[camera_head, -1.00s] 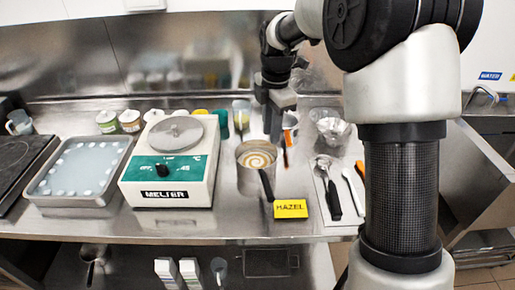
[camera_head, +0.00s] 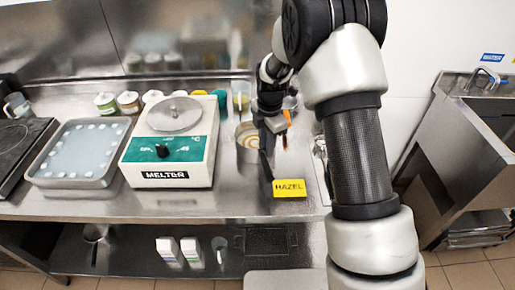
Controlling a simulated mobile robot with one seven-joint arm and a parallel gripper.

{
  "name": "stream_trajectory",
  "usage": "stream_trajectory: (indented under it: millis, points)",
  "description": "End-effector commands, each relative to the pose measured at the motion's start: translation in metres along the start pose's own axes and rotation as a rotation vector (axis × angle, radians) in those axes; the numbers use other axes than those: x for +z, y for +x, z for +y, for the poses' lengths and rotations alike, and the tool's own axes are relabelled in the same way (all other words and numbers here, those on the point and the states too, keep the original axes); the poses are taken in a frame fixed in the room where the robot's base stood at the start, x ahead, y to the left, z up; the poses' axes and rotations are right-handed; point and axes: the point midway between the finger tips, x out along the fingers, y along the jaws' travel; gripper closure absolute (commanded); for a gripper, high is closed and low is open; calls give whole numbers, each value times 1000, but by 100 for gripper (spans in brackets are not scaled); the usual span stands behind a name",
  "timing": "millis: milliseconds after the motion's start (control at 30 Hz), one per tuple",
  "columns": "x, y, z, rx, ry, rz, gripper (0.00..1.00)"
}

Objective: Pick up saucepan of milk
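A steel saucepan (camera_head: 244,140) with a cream and brown swirl inside stands on the steel counter, right of the melter. I cannot tell for sure that its contents are milk. Its dark handle (camera_head: 266,166) points toward the front, near a yellow HAZEL label (camera_head: 290,188). My gripper (camera_head: 268,146) points down over the right side of this pan, close to the handle, and hides part of the pan. Whether its fingers touch the pan or handle is not clear, nor is the gap between them.
The white and green melter (camera_head: 168,178) stands left of the pan, with a tray of white pieces (camera_head: 45,172) farther left. Jars and cups line the back. A small metal vessel (camera_head: 95,232) and white cartons (camera_head: 167,248) are on the lower shelf. A sink (camera_head: 488,105) is at right.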

Motion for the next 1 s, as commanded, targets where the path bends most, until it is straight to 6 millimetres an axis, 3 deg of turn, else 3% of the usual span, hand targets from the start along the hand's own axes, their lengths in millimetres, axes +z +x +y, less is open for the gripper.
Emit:
stream_trajectory:
  millis: [200, 467, 600, 1000]
  points:
    - [0, 26, 1, 0, 0, 0, 76]
    - [1, 28, 1, 1, 0, -1, 76]
    - [1, 28, 1, 1, 0, -1, 100]
    - [1, 28, 1, 1, 0, 0, 100]
